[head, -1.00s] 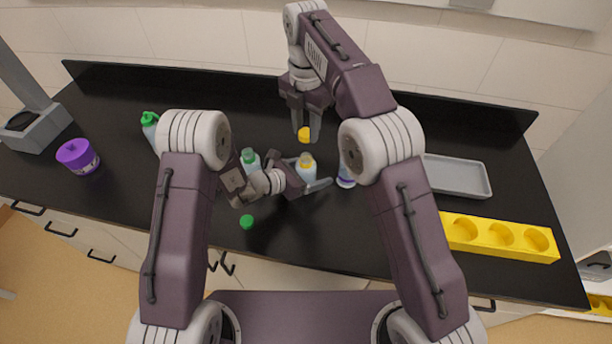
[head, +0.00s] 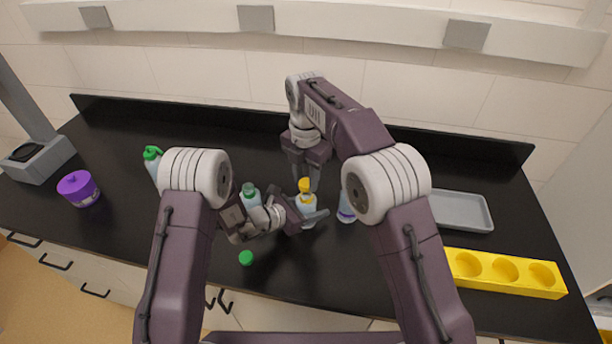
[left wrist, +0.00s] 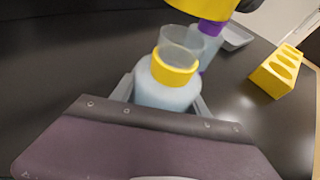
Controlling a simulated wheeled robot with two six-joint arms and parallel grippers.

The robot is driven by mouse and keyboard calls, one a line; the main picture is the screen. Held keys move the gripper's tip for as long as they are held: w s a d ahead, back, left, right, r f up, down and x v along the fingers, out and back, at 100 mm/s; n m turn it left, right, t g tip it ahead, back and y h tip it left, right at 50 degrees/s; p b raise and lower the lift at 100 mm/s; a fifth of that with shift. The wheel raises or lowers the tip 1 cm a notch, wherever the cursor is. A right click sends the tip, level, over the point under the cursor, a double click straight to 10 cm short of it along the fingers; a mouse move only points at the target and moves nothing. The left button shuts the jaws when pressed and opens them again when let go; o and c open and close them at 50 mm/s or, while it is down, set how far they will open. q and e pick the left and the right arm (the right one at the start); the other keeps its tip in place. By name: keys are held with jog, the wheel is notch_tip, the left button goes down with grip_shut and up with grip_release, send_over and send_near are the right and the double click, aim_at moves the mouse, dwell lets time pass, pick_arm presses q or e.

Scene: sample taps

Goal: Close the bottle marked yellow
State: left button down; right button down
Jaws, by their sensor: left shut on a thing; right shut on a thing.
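The bottle marked yellow (head: 307,206) stands upright, with a clear open neck and a yellow band (left wrist: 174,76) in the left wrist view. My left gripper (head: 309,218) is shut around its body, one finger on each side. My right gripper (head: 304,178) is shut on a yellow cap (head: 305,186) and holds it over the bottle. In the left wrist view the cap (left wrist: 203,7) is above the neck with a small gap. The cap's top edge is cut off there.
A green-marked bottle (head: 250,191) stands left of the left gripper; a loose green cap (head: 245,258) lies in front. A purple-marked bottle (head: 346,212) stands close on the right. A grey tray (head: 462,212) and yellow rack (head: 505,273) are farther right. A purple jar (head: 79,189) is left.

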aim_at(306, 207)
jog(key=shift+f, duration=0.1)
dwell(0.3)
jog(key=shift+f, duration=0.8)
jog(key=shift+f, duration=0.55)
